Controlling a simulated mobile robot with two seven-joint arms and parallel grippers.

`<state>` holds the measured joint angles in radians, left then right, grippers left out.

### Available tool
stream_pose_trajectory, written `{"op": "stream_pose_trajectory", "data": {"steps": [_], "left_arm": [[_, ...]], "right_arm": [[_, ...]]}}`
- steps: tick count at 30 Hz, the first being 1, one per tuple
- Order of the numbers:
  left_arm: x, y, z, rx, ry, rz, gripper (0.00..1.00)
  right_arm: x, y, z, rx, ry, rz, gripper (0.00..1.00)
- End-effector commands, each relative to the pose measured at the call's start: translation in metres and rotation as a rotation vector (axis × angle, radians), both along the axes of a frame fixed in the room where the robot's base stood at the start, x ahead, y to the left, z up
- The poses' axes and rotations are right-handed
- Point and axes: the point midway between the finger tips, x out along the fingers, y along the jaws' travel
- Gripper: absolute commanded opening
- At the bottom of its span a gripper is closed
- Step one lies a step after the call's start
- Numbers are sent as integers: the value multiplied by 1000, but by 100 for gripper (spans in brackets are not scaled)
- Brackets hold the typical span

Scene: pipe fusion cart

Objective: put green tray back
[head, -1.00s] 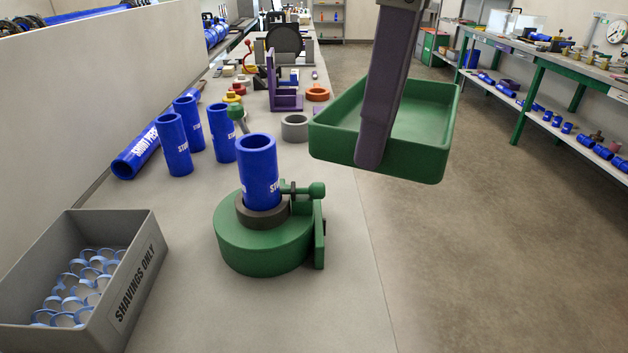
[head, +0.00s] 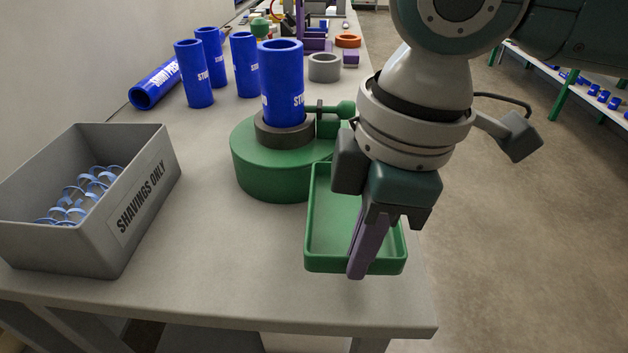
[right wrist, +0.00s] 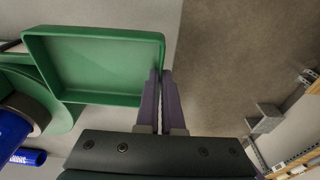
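The green tray (head: 322,262) is a shallow open rectangular tray, upright and empty. In the head view it is over the table's right front part, close beside the round green base. I cannot tell whether it rests on the table or hangs just above it. My right gripper (head: 362,262) comes down over the tray, its purple fingers shut on the wall; part of the tray is hidden behind it. In the right wrist view the tray (right wrist: 105,98) extends left from the closely spaced fingers (right wrist: 160,80). My left gripper is not in view.
The round green base (head: 265,172) holds an upright blue pipe (head: 282,85) and has a green knob. A grey shavings box (head: 150,205) stands at left. Several blue pipes (head: 193,75) and a grey ring (head: 324,67) are farther back. The table's front and right edges are near the tray.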

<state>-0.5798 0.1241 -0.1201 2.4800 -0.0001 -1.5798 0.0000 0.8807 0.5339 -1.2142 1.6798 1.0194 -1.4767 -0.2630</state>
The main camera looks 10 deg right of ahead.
Motion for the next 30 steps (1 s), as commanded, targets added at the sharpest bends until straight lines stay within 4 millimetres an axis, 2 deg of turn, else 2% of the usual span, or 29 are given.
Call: {"op": "stream_pose_trajectory", "data": {"steps": [1, 5, 12, 25, 30], "left_arm": [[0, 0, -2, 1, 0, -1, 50], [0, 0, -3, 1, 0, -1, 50], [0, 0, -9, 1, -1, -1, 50], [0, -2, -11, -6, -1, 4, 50], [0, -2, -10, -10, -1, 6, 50]], "right_arm": [[0, 0, -8, 0, 1, -1, 0], [0, 1, -18, 1, 0, -2, 0], [0, 0, -54, -1, 1, -2, 0], [0, 1, -61, 1, 0, -1, 0], [0, 0, -60, 1, 0, -1, 21]]}}
